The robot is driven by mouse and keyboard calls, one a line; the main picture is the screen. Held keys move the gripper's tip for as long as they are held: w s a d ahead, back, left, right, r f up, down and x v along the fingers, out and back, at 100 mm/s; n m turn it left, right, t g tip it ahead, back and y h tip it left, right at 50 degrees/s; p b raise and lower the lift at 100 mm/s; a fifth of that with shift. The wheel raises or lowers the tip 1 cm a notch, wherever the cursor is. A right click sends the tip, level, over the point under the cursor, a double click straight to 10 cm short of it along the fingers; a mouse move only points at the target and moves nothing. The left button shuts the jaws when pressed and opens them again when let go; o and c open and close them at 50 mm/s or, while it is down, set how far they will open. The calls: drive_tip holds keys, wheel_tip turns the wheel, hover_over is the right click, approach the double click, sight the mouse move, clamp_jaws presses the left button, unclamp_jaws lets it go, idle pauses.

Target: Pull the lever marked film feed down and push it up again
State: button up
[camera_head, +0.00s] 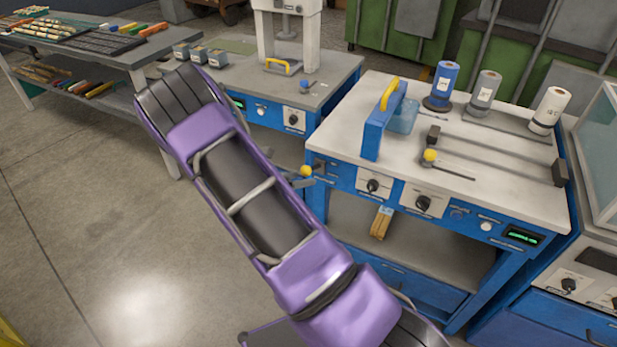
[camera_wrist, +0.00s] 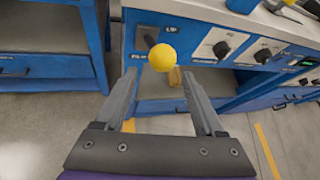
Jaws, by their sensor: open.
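The lever with a yellow ball knob (camera_wrist: 162,57) sticks out of the blue front panel of a machine bench, next to a small label reading UP. The knob also shows in the head view (camera_head: 305,171), at the left end of the panel, beside my arm. Other label text by the lever is too small to read surely. My gripper (camera_wrist: 158,73) is open and empty in the wrist view. Its two fingers point at the panel, with the knob in line with the gap, around or just past the fingertips.
The bench (camera_head: 510,192) has rotary knobs on its front, a blue frame with a yellow handle (camera_head: 389,95) and several film rolls on top. A second yellow ball (camera_head: 430,155) sits on its top. Another machine (camera_head: 290,85) stands left. Floor at left is clear.

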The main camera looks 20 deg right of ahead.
drive_tip(key=v, duration=1.2)
drive_tip(key=shift+w, duration=0.1)
